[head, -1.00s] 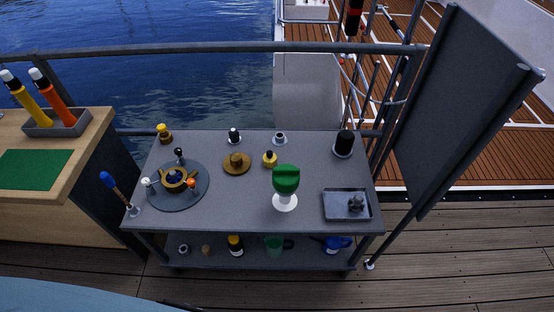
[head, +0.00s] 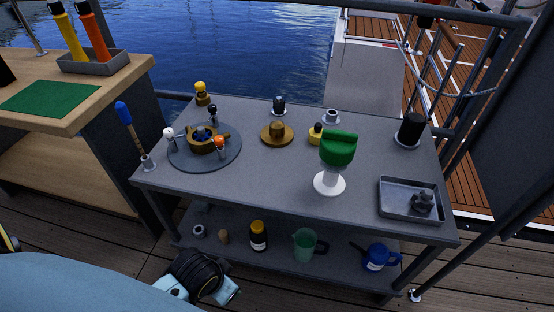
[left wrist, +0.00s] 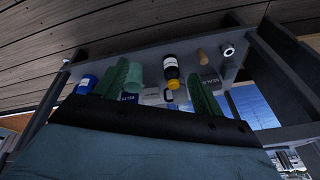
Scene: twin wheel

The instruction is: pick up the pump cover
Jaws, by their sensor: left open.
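The pump cover appears to be the round brass-coloured disc with a raised hub (head: 277,132), lying on the grey table top in the head view. Left of it, a brass pump body with a blue centre (head: 207,139) sits on a round grey mat (head: 178,160). In the head view a black and light-blue part of my arm shows low in front of the table; its fingers cannot be made out there. In the left wrist view my left gripper (left wrist: 157,72) has its green ribbed fingers apart and empty, facing the lower shelf. The cover is not visible there. My right gripper is not seen.
A green-topped white stand (head: 337,150), a grey tray (head: 385,208) and a black cylinder (head: 411,128) stand right of the cover. A small yellow-based part (head: 316,133) is close beside it. The lower shelf holds a bottle (head: 258,236), green jug (head: 304,245) and blue can (head: 376,257).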

